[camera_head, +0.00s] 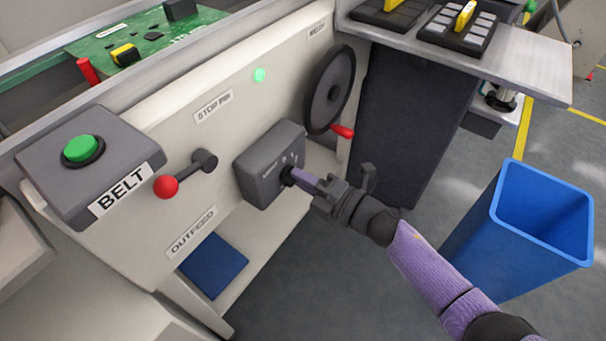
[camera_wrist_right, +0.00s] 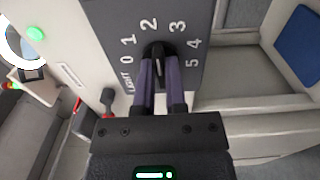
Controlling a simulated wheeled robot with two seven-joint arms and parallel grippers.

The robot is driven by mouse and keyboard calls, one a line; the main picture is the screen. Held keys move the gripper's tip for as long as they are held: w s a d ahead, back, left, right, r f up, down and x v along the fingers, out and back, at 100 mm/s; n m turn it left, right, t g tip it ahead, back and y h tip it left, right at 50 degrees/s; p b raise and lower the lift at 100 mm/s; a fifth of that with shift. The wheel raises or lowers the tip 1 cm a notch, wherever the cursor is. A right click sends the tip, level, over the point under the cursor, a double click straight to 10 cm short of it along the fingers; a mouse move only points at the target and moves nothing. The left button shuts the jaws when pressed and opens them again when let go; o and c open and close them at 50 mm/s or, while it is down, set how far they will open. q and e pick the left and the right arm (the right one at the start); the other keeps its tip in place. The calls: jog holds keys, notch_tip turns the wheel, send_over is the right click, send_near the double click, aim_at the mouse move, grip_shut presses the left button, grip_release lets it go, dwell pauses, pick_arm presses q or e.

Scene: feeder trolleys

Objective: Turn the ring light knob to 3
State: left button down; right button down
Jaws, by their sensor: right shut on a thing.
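The ring light knob (camera_wrist_right: 158,49) is a small black knob on the grey light box (camera_head: 262,165), which is fixed to the front of the white panel. Its dial is numbered 0 to 5 around the knob in the right wrist view, with 2 and 3 at the top. A pale line shows on the knob, but I cannot tell which number it points to. My right gripper (camera_head: 295,176) is shut on the knob, its two purple fingers on either side of it in the right wrist view (camera_wrist_right: 160,75). My left gripper is not in view.
A red-tipped lever (camera_head: 166,187) and a BELT box (camera_head: 85,165) with a green button are left of the light box. A black handwheel (camera_head: 331,90) with a red handle is at its right. A blue bin (camera_head: 520,230) stands on the floor at right.

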pick_arm(q)
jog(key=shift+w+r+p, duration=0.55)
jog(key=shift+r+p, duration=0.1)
jog(key=shift+p, duration=0.05)
pick_arm(e)
jog(key=m, duration=0.5)
jog(key=shift+f+m, duration=0.15)
jog(key=shift+m, duration=0.25)
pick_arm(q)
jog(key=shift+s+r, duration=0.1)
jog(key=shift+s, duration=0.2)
pick_arm(e)
jog(key=c, duration=0.8)
grip_release()
jog(key=shift+c, duration=0.2)
jog(key=shift+o, duration=0.8)
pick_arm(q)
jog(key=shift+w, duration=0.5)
